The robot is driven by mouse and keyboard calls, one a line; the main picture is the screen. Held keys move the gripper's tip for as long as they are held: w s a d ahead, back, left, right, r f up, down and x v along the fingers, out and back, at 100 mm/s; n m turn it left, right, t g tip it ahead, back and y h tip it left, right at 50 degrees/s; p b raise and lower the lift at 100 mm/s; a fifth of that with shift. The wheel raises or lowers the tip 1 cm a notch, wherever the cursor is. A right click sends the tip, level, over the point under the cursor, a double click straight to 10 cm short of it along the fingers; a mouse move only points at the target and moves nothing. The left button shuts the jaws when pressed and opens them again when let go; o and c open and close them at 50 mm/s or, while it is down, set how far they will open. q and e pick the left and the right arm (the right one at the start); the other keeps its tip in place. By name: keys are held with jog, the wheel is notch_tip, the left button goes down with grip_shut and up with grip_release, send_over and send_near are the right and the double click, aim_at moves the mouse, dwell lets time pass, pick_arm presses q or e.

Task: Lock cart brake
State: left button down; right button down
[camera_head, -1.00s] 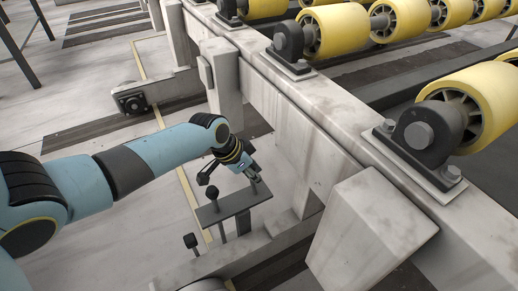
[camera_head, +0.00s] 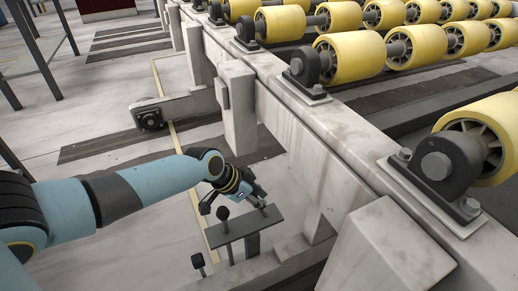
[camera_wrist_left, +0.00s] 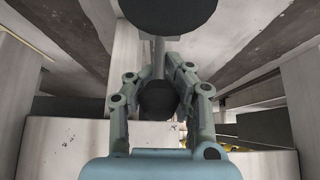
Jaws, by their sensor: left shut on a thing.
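A dark narrow plate (camera_head: 240,228) stands on a post in the lower middle of the head view. A short lever with a dark round knob (camera_head: 223,213) rises near its left end. My left gripper (camera_head: 264,205) is at the plate's right end, beside a short upright. In the left wrist view, my left gripper (camera_wrist_left: 158,85) has its fingers on either side of a dark knob (camera_wrist_left: 158,103) on a grey rod and is shut on it. A larger dark disc (camera_wrist_left: 170,12) fills the top of that view. My right gripper is not in view.
A pale stone-like frame rail (camera_head: 340,140) with yellow rollers (camera_head: 355,57) runs along the right. A pale block (camera_head: 385,250) juts out at the lower right. Another dark knob (camera_head: 198,260) stands low, left of the plate. The floor further left is open.

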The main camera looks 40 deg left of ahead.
pick_arm(q)
jog(key=c, duration=1.4)
grip_release()
jog(key=shift+s+f, duration=0.2)
jog(key=shift+s, duration=0.25)
jog(key=o, duration=0.4)
jog(key=shift+w, duration=0.1)
jog(key=shift+w+r, duration=0.1)
jog(key=v, duration=1.2)
jog(key=shift+d, duration=0.1)
